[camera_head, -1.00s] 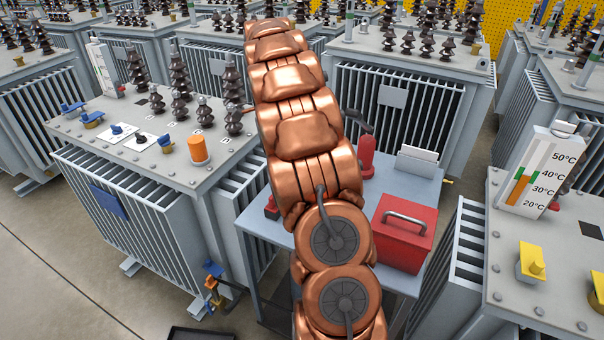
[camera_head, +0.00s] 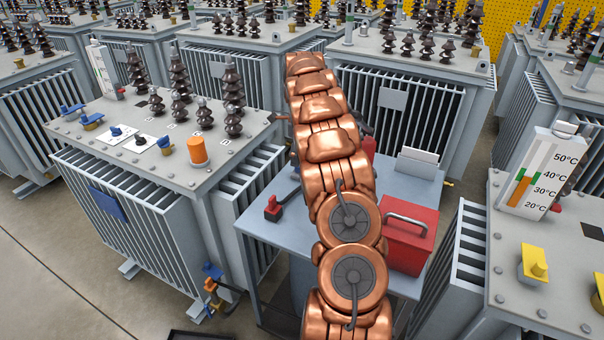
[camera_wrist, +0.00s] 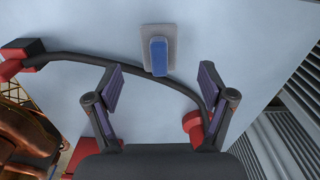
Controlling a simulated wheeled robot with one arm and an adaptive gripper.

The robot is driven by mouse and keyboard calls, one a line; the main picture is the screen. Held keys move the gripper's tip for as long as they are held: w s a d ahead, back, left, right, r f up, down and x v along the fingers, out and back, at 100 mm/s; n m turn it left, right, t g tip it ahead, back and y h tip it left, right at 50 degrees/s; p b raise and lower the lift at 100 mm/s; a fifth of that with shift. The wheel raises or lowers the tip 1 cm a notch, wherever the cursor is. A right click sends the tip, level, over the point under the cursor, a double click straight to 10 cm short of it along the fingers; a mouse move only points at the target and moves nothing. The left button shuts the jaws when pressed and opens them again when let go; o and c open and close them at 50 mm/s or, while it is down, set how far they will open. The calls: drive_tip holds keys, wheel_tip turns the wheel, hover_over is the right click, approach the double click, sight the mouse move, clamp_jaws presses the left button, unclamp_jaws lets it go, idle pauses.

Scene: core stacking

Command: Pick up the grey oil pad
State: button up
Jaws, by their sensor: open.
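The grey oil pad (camera_wrist: 147,64) lies flat on the pale blue table in the wrist view, with a blue block (camera_wrist: 159,56) on it like a handle. My gripper (camera_wrist: 160,88) is open and empty. Its two dark fingers are spread to the left and right below the pad, which sits between their lines and a little beyond the tips. In the head view my copper arm covers the middle of the table, and I cannot make out the pad or my gripper there.
A black cable (camera_wrist: 82,59) with red ends crosses the table between pad and fingers. The blue-grey table (camera_head: 255,228) holds a red toolbox (camera_head: 408,240), a red cylinder (camera_head: 369,147) and a red cable end (camera_head: 272,208). Grey transformers (camera_head: 150,170) stand close on both sides.

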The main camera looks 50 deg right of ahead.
drive_tip(key=shift+s+f+p, duration=0.15)
drive_tip(key=shift+f+p, duration=0.55)
drive_tip(key=shift+f, duration=2.05)
drive_tip(key=c, duration=1.2)
drive_tip(key=shift+c, duration=0.2)
